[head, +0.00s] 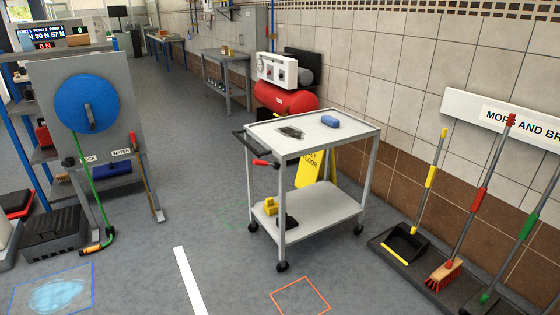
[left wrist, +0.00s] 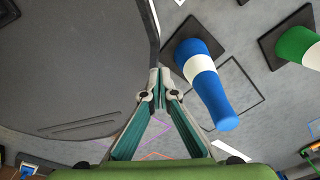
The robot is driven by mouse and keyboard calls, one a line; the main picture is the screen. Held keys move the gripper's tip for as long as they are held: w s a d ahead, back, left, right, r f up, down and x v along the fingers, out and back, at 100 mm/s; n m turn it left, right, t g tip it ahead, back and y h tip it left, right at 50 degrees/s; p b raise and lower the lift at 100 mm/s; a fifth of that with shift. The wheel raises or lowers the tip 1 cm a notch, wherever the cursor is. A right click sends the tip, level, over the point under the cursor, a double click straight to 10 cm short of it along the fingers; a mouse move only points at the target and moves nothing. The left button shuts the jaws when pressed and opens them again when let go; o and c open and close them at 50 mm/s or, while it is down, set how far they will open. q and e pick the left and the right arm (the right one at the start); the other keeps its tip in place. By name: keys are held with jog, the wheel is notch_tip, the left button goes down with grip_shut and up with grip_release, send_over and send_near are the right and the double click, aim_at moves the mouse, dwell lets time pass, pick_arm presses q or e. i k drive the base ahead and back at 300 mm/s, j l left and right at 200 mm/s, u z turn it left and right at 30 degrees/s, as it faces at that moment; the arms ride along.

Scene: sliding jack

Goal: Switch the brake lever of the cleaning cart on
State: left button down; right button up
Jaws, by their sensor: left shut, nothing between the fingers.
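The cleaning cart (head: 300,148) stands in the middle of the head view, a grey two-shelf trolley on black castors. A small lever with a red grip (head: 265,163) sticks out at its left end, below the dark push handle (head: 248,143). It looks like the brake lever; its setting cannot be read from here. My left gripper (left wrist: 158,93) shows only in the left wrist view, its teal fingers together and empty, away from the cart. My right gripper is in neither view.
The floor left of the cart is open, with a white stripe (head: 190,280) and an orange square outline (head: 300,297). A yellow floor sign (head: 315,170) stands behind the cart. Brooms and a dustpan (head: 400,243) are at right. A blue-and-white cone (left wrist: 205,80) is near my left gripper.

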aim_at(275, 166)
jog(key=i+l+z, duration=0.2)
jog(key=i, duration=0.3)
jog(key=i+l+z, duration=0.2)
jog(key=i, duration=0.35)
jog(key=i+j+z, duration=0.2)
jog(key=i+j, duration=0.2)
